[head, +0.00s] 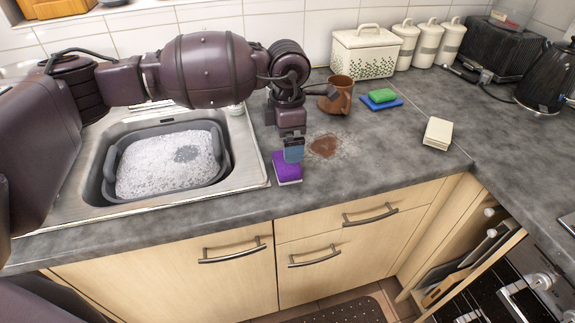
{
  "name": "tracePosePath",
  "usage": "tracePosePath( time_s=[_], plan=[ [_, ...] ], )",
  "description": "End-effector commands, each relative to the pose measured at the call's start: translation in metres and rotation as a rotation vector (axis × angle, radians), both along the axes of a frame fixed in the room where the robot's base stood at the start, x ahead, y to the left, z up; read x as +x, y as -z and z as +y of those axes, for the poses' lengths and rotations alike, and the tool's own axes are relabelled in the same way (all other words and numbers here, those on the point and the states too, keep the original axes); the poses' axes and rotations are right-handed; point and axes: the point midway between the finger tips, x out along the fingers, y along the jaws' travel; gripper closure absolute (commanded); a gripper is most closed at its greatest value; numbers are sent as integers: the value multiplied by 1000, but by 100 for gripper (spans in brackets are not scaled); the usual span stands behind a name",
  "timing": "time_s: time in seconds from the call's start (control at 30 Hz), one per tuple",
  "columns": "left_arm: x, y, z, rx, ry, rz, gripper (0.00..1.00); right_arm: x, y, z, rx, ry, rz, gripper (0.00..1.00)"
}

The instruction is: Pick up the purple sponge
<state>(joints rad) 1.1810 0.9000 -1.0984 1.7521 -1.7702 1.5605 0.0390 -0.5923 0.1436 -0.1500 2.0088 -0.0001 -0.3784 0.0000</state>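The purple sponge (287,171) lies on the grey countertop just right of the sink's edge. It has a pale underside. My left gripper (293,154) points down at the sponge's far edge, with its bluish fingertips at or just above it. I cannot tell whether the fingers touch the sponge or how far apart they are. My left arm reaches across from the left, over the sink. My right gripper is not in view.
A sink with a grey basin (107,180) of suds is on the left. A brown stain (325,146) lies right of the sponge. Behind are a brown mug (342,100), green (381,95) and blue (382,104) sponges. A pale block (438,132) stands right; the counter's front strip is clear.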

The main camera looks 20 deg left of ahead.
Motion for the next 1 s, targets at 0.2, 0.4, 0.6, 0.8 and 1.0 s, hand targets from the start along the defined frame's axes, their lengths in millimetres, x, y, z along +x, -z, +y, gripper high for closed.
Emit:
tracePosePath(
  time_s=[0.2, 0.4, 0.6, 0.8, 1.0],
  plan=[
    [0, 25, 0, -1, -1, 2, 0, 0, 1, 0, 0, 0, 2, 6],
    [1, 38, 1, -1, 0, 2, 0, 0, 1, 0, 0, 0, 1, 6],
    [1, 66, 2, -2, -1, 3, 0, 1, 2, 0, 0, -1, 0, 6],
    [2, 77, 2, -1, 0, 0, 0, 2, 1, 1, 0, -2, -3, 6],
    [2, 76, 2, -2, 0, 0, 9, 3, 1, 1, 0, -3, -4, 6]
  ],
)
